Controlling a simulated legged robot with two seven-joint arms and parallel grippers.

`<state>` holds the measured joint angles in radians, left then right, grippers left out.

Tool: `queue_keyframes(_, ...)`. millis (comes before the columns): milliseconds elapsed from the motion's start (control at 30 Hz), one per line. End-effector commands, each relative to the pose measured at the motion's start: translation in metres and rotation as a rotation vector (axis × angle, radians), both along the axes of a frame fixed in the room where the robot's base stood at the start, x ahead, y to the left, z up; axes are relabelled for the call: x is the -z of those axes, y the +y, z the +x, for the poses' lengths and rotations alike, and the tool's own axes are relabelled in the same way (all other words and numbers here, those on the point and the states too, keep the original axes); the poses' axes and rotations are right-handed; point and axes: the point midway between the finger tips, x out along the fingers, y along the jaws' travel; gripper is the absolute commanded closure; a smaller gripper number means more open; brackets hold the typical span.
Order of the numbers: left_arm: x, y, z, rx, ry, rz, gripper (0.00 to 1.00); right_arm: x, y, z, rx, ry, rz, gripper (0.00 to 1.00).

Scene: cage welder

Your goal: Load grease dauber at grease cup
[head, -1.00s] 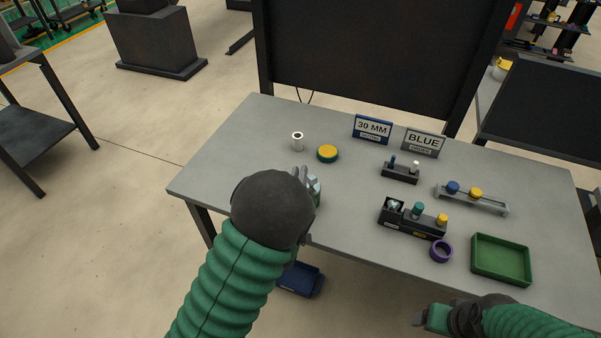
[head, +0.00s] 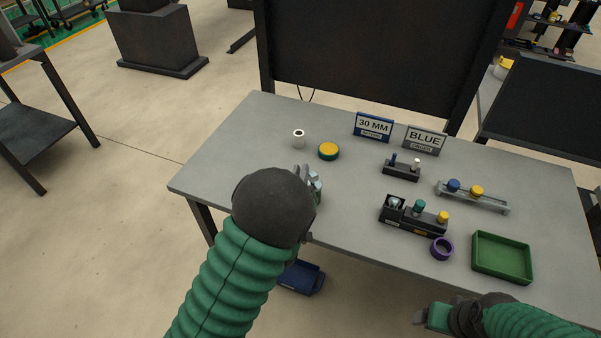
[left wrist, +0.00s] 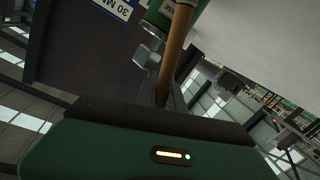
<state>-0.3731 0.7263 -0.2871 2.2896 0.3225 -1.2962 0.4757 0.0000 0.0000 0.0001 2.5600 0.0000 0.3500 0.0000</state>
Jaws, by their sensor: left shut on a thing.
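My left gripper (head: 308,178) is over the left part of the table, mostly hidden by my own wrist in the head view. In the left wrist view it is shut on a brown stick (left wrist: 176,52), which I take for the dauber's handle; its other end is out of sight. A green can with a white label ending in "ASE", likely the grease cup (left wrist: 161,17), shows behind the stick. In the head view a round green tin with a yellow top (head: 328,151), probably that cup, stands just beyond the gripper. My right gripper (head: 432,318) is low at the front right; its jaws are unclear.
A white hollow cylinder (head: 298,138) stands left of the tin. Signs reading 30 MM (head: 373,126) and BLUE (head: 424,139) stand behind. Racks with coloured pieces (head: 412,218), a purple ring (head: 441,248) and a green tray (head: 501,258) fill the right. A blue bin (head: 301,278) sits below the table.

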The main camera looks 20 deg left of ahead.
Motion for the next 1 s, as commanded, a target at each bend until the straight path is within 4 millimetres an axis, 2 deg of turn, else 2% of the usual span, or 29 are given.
queue_keyframes(1000, 0.0061, -0.0001, -0.0002, 0.000, 0.003, 0.000, 1.00, 0.0071, 0.0000, 0.0000, 0.000, 0.000, 0.000, 0.24)
